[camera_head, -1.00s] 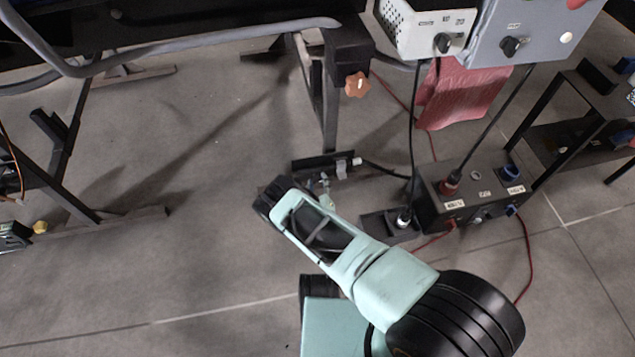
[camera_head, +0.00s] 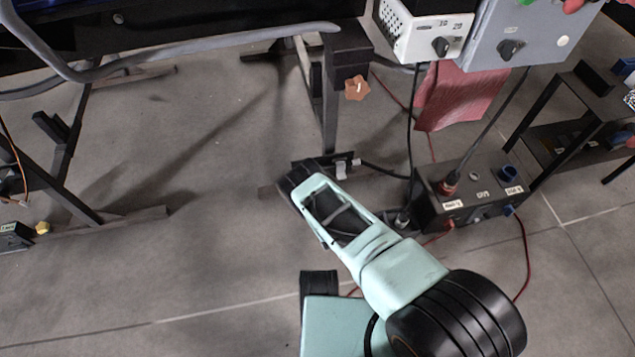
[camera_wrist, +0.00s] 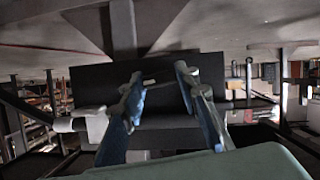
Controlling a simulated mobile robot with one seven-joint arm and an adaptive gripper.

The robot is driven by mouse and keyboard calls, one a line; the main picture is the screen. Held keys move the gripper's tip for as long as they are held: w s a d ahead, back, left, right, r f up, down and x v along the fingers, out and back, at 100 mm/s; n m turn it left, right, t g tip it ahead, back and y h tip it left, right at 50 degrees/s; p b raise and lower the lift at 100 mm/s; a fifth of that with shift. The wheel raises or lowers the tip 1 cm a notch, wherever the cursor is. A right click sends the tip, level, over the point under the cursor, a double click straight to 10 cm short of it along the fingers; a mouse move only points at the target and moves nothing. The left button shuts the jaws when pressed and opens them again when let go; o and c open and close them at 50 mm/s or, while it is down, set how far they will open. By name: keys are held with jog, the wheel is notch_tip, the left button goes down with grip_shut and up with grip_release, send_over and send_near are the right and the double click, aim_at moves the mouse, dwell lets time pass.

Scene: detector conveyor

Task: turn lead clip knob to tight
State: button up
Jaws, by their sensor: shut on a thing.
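The black lead clip block (camera_head: 318,164) sits low at the foot of the conveyor leg, with a pale grey connector (camera_head: 343,168) at its right end. The wrist view shows the dark block (camera_wrist: 90,85) close in front of my gripper (camera_wrist: 160,82). The two fingertips are at the block, shut on the lead clip knob, which is mostly hidden between them. Its turn position cannot be read. In the head view my wrist (camera_head: 300,177) covers the fingers and the knob.
An orange knob (camera_head: 357,88) is higher on the leg. A black socket box (camera_head: 470,195) with cables stands to the right, below white and grey control boxes (camera_head: 511,48). A red cloth (camera_head: 452,97) hangs there.

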jog(key=shift+m+y, duration=0.5)
jog(key=shift+m, duration=0.1)
jog(key=o, duration=1.2)
jog(key=shift+c, duration=0.2)
